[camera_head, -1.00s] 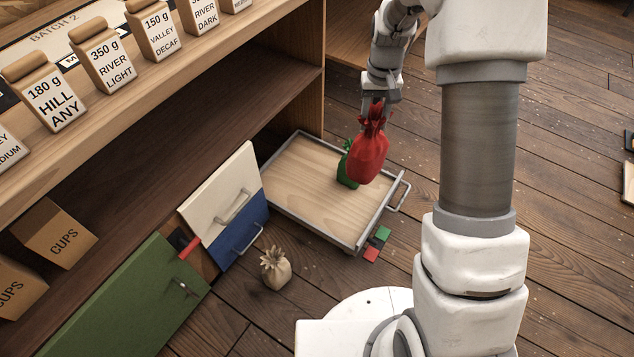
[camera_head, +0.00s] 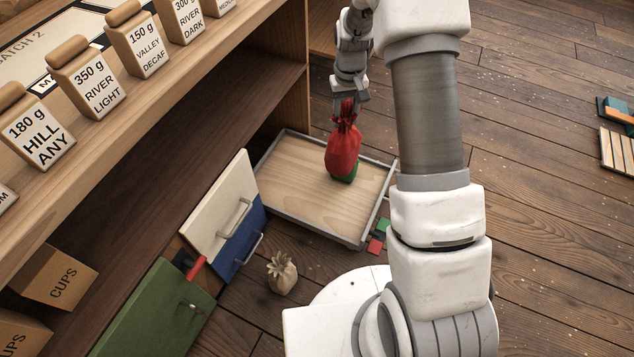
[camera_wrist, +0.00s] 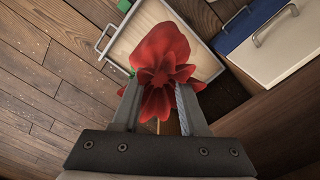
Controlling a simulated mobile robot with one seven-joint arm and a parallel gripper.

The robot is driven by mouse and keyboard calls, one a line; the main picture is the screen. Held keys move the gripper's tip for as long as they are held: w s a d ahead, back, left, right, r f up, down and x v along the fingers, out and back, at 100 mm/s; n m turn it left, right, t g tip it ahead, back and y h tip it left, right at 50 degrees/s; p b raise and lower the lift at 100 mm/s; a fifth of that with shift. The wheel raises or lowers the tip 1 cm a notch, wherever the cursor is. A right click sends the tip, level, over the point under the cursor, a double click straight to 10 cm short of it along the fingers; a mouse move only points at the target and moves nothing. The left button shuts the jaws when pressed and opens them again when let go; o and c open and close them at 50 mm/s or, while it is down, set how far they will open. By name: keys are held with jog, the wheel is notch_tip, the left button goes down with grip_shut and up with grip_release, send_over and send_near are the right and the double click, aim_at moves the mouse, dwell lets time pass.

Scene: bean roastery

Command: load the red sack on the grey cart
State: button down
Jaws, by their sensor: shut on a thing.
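The red sack (camera_head: 342,150) hangs upright from my gripper (camera_head: 347,104), which is shut on its gathered neck. In the wrist view the red sack (camera_wrist: 158,50) shows between the two fingers of my gripper (camera_wrist: 158,100). The sack is in front of the grey cart (camera_head: 288,178), a low platform with a wooden bed and grey rim, and appears over its bed. The cart also shows in the wrist view (camera_wrist: 204,64). A green sack (camera_head: 346,175) stands on the cart, mostly hidden by the red one. I cannot tell whether the two sacks touch.
A shelf (camera_head: 190,118) with labelled bags borders the left. White-and-blue (camera_head: 222,208) and green (camera_head: 150,310) panels with handles stand below it. The cart's left bed is bare.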

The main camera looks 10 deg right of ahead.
aim_at(357, 134)
jog(key=shift+n, duration=0.4)
jog(key=d+f, duration=0.1)
jog(key=f, duration=0.2)
jog(key=d+f, duration=0.1)
jog(key=f, duration=0.2)
jog(key=d+f, duration=0.1)
jog(key=f, duration=0.3)
jog(key=shift+w+d+p, duration=0.2)
jog(key=shift+d+p, duration=0.15)
jog(key=s+d+f, duration=0.2)
jog(key=d+f, duration=0.1)
jog(key=f, duration=0.8)
jog(key=w+a+f+b, duration=0.4)
jog(key=a+f+b, duration=0.1)
jog(key=a+f, duration=0.5)
jog(key=shift+a+f+n+b, duration=0.3)
jog(key=shift+a+f+n, duration=0.1)
jog(key=shift+f, duration=0.55)
jog(key=shift+c, duration=2.2)
grip_release()
jog(key=shift+s, duration=0.15)
